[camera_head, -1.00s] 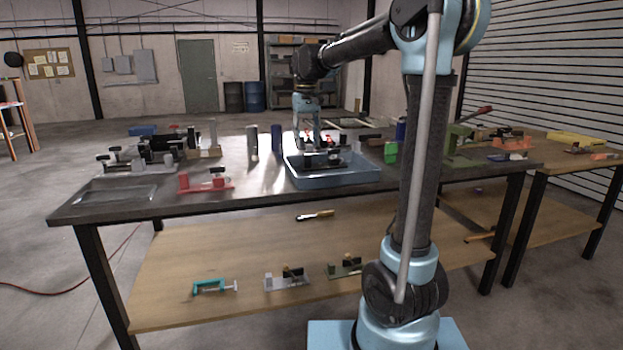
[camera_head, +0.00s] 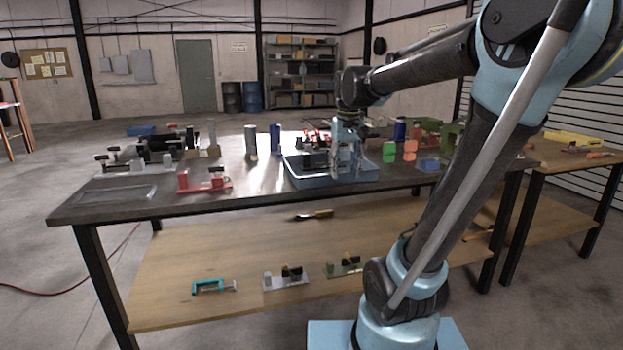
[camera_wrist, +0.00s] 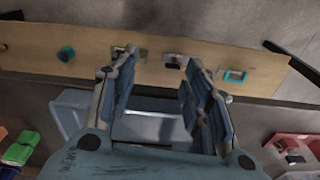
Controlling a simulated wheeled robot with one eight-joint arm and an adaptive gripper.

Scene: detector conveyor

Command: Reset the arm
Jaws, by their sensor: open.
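My gripper (camera_head: 346,176) points down over the right part of the blue tray (camera_head: 304,182) on the dark worktable. In the wrist view my gripper (camera_wrist: 158,75) has its two blue fingers spread wide with nothing between them. The tray (camera_wrist: 70,106) shows behind and between the fingers there. In the head view, dark clamp-like parts (camera_head: 312,166) sit in the tray, partly hidden by my gripper.
The worktable (camera_head: 110,205) holds a red clamp (camera_head: 203,182), a grey cylinder (camera_head: 251,141), a green block (camera_head: 389,152) and an orange block (camera_head: 410,150). A wooden lower shelf (camera_head: 240,245) carries several clamps. A second table stands at right.

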